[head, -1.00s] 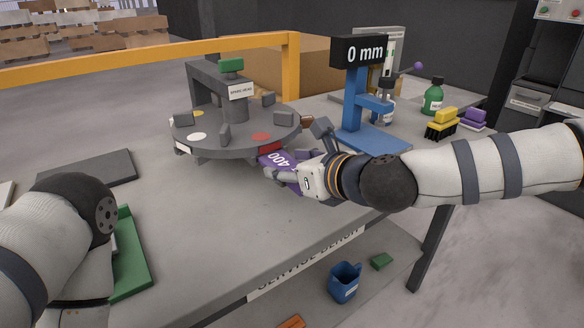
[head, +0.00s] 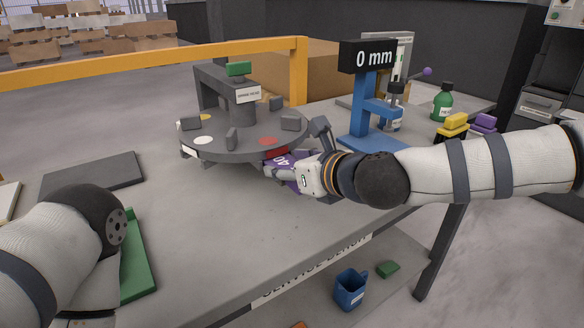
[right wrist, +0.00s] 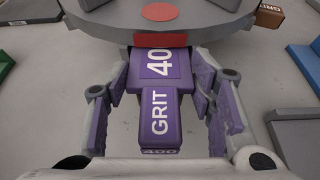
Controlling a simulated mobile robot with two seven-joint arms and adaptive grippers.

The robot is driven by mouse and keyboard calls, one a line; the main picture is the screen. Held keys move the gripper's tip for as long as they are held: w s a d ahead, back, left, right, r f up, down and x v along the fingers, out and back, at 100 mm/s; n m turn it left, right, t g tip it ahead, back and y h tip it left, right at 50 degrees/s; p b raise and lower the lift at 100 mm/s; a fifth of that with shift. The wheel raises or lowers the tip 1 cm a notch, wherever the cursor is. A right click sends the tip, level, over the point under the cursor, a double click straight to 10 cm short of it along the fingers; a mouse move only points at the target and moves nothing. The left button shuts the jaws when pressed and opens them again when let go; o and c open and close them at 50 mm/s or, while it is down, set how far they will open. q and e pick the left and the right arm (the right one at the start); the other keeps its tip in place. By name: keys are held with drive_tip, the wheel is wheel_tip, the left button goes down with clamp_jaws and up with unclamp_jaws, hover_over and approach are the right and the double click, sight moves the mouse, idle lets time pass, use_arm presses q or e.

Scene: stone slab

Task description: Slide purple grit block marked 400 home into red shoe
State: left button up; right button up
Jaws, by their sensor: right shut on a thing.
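The purple grit block (right wrist: 158,110), marked GRIT 400, sits between the fingers of my right gripper (right wrist: 160,85). It also shows in the head view (head: 281,160) at the rim of the grey round head, with part of its number hidden. My right gripper (head: 288,171) is shut on it. The red shoe shows as a red plate (right wrist: 160,41) on the rim, below a red dot. The far end of the block is at or under this plate; how deep it sits is hidden. My left arm is at the left, its gripper out of sight.
The grey round head (head: 222,140) carries several upright tabs and coloured dots. A blue gauge stand (head: 360,105) reading 0 mm stands behind my right arm. A green bottle (head: 443,103) and brushes are at the right.

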drive_tip(key=shift+w+a, duration=0.45)
drive_tip(key=shift+w, duration=0.2)
drive_tip(key=o, duration=1.6)
drive_tip(key=shift+o, duration=0.2)
drive_tip(key=v, duration=1.2)
